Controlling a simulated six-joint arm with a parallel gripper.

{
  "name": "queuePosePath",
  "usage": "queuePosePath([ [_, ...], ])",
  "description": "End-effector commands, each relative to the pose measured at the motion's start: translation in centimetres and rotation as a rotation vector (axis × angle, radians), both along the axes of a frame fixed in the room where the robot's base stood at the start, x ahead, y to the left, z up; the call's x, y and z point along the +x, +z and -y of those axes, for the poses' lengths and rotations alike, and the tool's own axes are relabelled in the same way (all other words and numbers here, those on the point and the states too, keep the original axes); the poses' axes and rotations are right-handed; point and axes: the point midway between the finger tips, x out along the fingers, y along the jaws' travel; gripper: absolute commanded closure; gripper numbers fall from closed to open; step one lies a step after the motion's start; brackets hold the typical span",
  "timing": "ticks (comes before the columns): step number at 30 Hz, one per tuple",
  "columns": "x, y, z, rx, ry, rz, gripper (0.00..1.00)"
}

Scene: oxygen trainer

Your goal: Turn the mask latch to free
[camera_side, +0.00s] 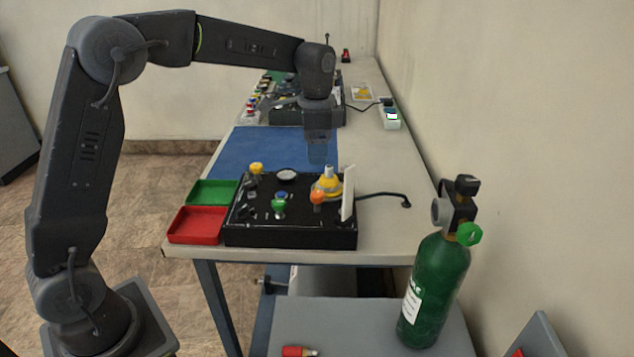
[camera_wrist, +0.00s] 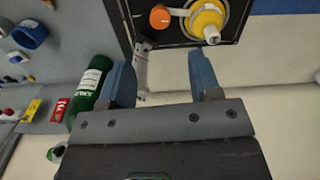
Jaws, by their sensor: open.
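The black trainer box (camera_side: 290,238) sits on the table. A yellow mask-like cone (camera_side: 328,184) stands at its right side, with an orange knob (camera_side: 318,197) beside it. I cannot read a label marking the mask latch; the orange knob is closest to the cone. In the wrist view the orange knob (camera_wrist: 160,16) and the yellow cone (camera_wrist: 206,20) show at the top, beyond my fingers. My gripper (camera_side: 318,158) hangs above and behind the box, apart from it. In the wrist view my gripper (camera_wrist: 162,78) is open, with nothing between its blue fingers.
A white upright plate (camera_side: 348,194) stands at the box's right edge. A green knob (camera_side: 279,206), a yellow knob (camera_side: 256,168) and a gauge (camera_side: 287,175) are also on the box. Red (camera_side: 196,226) and green (camera_side: 212,192) trays lie left. A green cylinder (camera_side: 434,290) stands front right.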

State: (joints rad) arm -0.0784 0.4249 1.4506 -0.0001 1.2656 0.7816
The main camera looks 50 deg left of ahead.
Motion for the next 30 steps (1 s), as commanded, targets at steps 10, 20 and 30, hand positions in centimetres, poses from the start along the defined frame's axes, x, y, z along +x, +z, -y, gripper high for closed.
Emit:
queuePosePath([
  [10, -0.1, -7.3, 0.0, 0.000, 0.000, -0.006, 0.43],
  [20, 0.0, -11.0, 0.0, 0.000, 0.000, -0.001, 0.43],
  [30, 0.0, -11.3, 0.0, 0.000, 0.000, 0.000, 0.44],
])
